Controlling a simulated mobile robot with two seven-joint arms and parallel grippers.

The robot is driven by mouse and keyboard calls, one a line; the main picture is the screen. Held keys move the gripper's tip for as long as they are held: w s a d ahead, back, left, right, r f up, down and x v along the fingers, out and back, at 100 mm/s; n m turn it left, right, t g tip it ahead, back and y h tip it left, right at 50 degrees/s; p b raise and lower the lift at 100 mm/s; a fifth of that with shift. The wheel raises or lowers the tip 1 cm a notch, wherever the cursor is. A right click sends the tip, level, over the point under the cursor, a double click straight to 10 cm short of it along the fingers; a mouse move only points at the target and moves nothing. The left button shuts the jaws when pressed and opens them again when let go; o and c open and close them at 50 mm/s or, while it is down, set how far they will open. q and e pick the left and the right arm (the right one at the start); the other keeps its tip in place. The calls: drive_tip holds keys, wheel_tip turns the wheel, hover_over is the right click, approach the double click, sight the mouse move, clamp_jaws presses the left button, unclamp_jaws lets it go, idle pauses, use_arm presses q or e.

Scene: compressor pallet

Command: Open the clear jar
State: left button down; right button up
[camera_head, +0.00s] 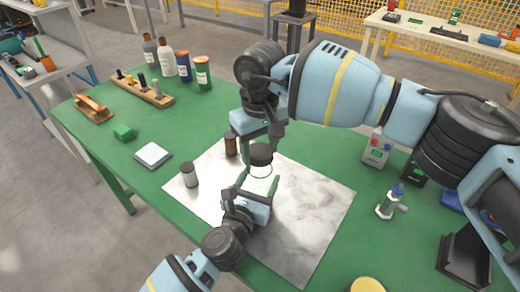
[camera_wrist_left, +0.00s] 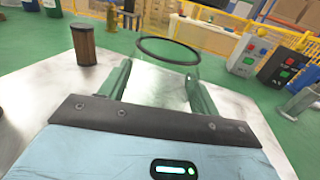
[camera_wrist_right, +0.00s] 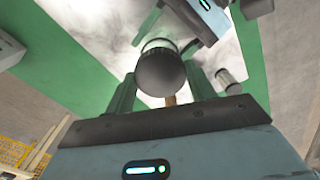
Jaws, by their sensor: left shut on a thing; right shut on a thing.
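The clear jar (camera_head: 261,171) stands on the pale mat, its see-through wall hard to make out. Its dark ring rim (camera_wrist_left: 167,38) shows in the left wrist view, with no lid on it. My left gripper (camera_head: 258,182) is shut on the jar, one finger on each side; the fingers also show in the left wrist view (camera_wrist_left: 160,85). My right gripper (camera_head: 262,143) points down above the jar and is shut on the black lid (camera_head: 260,154). The lid (camera_wrist_right: 161,72) shows between its fingers in the right wrist view and looks apart from the jar.
A button box (camera_head: 377,150) and a valve-like part (camera_head: 389,206) stand right. The mat's right side is clear.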

sight(260, 151)
drive_tip(key=shift+r, duration=1.55)
use_arm(q)
drive_tip(key=shift+c, duration=1.3)
unclamp_jaws()
drive_tip(key=shift+s, duration=0.1)
drive_tip(key=v, duration=1)
drive_tip(key=shift+s+a+f, duration=0.1)
drive_tip(key=shift+s+f, duration=0.05)
drive_tip(key=shift+s, duration=0.05)
use_arm(e)
drive_tip(key=shift+r, duration=0.3)
use_arm(q)
drive_tip(key=shift+s+a, duration=0.25)
drive_tip(key=shift+s, duration=0.4)
use_arm(e)
drive_tip(key=shift+f, duration=0.1)
